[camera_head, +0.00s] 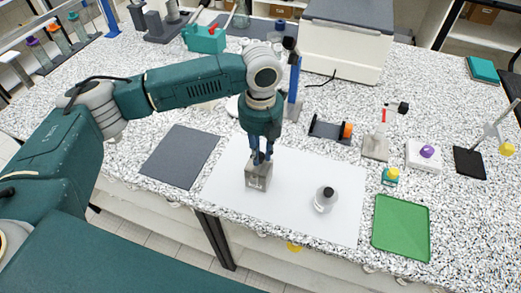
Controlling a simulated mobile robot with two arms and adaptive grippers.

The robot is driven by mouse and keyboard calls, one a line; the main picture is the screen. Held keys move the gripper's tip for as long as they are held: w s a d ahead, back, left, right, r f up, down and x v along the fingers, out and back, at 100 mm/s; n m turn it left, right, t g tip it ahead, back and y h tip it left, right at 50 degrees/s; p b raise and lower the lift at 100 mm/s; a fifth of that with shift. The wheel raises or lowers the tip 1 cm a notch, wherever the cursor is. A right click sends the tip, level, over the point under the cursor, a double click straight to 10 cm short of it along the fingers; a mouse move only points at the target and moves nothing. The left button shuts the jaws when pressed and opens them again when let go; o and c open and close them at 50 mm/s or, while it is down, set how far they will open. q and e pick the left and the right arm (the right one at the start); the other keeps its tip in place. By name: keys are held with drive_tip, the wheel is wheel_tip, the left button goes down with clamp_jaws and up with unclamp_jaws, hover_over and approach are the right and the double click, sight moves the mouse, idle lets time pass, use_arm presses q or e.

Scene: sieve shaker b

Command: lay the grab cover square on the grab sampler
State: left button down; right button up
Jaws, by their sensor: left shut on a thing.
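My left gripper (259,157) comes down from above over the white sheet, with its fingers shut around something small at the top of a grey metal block. The grey block (257,179), with a light marking on its front, looks like the grab sampler and stands upright on the white sheet (290,215). The grab cover cannot be told apart clearly. It may be the piece at the block's top, partly hidden by the fingers. I cannot tell whether it touches the block or sits square. My right gripper is not in view.
A dark grey mat (181,156) lies left, a green tray (400,228) right. A dark cradle (330,130) and a blue post (294,85) stand behind. The sheet's front is clear.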

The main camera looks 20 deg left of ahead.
sight(261, 155)
use_arm(q)
drive_tip(key=shift+f, duration=0.1)
idle(0.3)
drive_tip(key=c, duration=1.5)
unclamp_jaws()
drive_tip(key=shift+c, duration=0.2)
drive_tip(key=shift+o, duration=0.3)
wheel_tip(261, 155, up, 5)
drive_tip(key=p, duration=0.6)
drive_tip(key=shift+r+p, duration=0.7)
drive_tip(key=shift+r, duration=0.35)
